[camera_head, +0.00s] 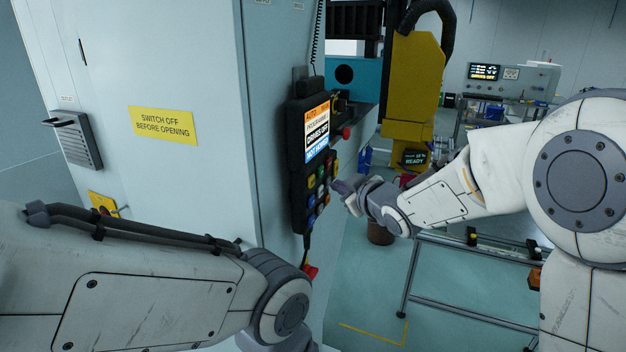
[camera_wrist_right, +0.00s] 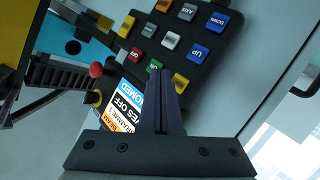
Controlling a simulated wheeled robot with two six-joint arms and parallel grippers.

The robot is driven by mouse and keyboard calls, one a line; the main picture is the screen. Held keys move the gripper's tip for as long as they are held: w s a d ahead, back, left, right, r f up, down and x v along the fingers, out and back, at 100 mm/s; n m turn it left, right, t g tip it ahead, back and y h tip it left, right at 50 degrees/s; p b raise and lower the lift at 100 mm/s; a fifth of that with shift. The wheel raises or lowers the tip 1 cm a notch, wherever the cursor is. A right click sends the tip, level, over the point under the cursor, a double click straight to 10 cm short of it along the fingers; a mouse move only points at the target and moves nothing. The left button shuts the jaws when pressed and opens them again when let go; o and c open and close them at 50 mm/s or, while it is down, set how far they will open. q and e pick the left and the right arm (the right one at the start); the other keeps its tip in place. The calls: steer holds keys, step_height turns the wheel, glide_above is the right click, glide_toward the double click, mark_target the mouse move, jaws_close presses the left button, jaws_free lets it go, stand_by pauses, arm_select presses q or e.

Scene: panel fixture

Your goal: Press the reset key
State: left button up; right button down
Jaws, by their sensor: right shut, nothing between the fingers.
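The dark pendant panel (camera_head: 297,190) hangs on the side of the pale cabinet, with a lit screen (camera_head: 317,132) above rows of coloured keys. In the right wrist view the keypad (camera_wrist_right: 220,65) appears turned over, with a red key (camera_wrist_right: 135,56), a green key (camera_wrist_right: 158,65), a yellow key (camera_wrist_right: 180,82) and a blue UP key (camera_wrist_right: 197,53). I cannot read which key is reset. My left gripper is out of view.
A red knob (camera_head: 346,133) sticks out beside the screen. The cabinet (camera_head: 190,70) fills the left. A yellow machine (camera_head: 414,80) stands behind, and a metal rail frame (camera_head: 470,312) stands at the lower right. Floor shows clear below the pendant.

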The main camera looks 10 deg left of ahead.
steer(key=shift+s+d, duration=0.15)
steer(key=shift+d, duration=0.4)
steer(key=shift+s+d, duration=0.15)
steer(key=shift+d, duration=0.35)
steer(key=s+d+f+m+g+h+b, duration=0.1)
steer(key=s+f+g, duration=0.3)
steer(key=s, duration=0.8)
steer(key=s+d+f+m+g+h+b, duration=0.1)
steer(key=s+f+g+h+b, duration=0.1)
steer(key=s+f, duration=0.5)
steer(key=s+d+f+m+g+h+b, duration=0.1)
steer(key=s+f+g, duration=0.4)
steer(key=s, duration=1.4)
steer(key=shift+f+m+g+h+b, duration=0.4)
steer(key=shift+m+g+h, duration=0.1)
steer(key=shift+g+h, duration=0.45)
steer(key=shift+s, duration=0.1)
